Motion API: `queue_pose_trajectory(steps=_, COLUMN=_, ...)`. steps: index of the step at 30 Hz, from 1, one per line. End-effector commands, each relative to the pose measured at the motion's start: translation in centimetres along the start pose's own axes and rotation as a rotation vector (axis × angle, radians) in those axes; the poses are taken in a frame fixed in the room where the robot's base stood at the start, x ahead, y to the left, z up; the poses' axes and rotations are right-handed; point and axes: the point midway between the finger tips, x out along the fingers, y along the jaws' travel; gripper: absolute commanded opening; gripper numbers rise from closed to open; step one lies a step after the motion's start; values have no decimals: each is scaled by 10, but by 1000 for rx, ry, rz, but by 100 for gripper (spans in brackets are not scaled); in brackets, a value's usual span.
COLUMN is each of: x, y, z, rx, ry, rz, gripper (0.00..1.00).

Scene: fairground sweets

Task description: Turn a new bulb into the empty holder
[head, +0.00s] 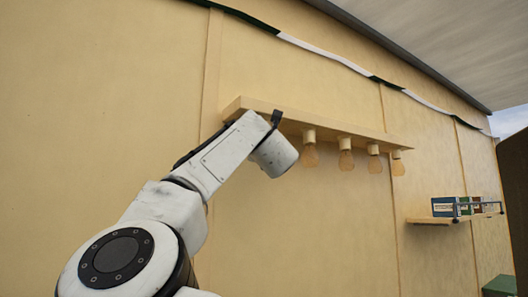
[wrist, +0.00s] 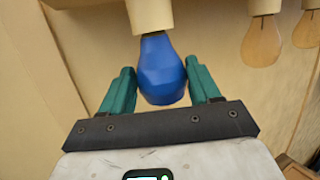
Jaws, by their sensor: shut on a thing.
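A blue bulb (wrist: 162,70) stands upright between the two green fingers of my gripper (wrist: 165,78) in the wrist view, and the gripper is shut on it. A cream holder (wrist: 150,15) is directly above the bulb. The bulb's top meets the holder's lower edge or sits just inside it; I cannot tell how deep. In the head view my arm's end covers this spot, so the gripper, the blue bulb and this holder are hidden there.
Several clear amber bulbs (head: 346,160) hang from holders along a cream wooden rail (head: 350,133) on the wall, to the right of my arm. The nearest amber bulb also shows in the wrist view (wrist: 262,42). A shelf (head: 430,221) with small boxes (head: 446,207) is farther right.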

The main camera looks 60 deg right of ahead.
Motion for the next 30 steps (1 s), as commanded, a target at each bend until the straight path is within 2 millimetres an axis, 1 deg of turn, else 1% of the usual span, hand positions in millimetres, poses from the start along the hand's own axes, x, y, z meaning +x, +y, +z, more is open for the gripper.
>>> queue_pose_trajectory(steps=9, x=0, y=-3, z=-2, rx=24, ry=-2, rz=86, gripper=40)
queue_pose_trajectory(steps=14, x=0, y=-5, z=-2, rx=48, ry=-2, rz=162, gripper=40)
queue_pose_trajectory(steps=21, x=2, y=-10, z=0, rx=93, ry=-1, rz=330, gripper=40)
queue_pose_trajectory(steps=29, x=1, y=-8, z=0, rx=97, ry=-2, rz=354, gripper=40)
queue_pose_trajectory(steps=30, x=1, y=-8, z=0, rx=97, ry=-2, rz=354, gripper=65)
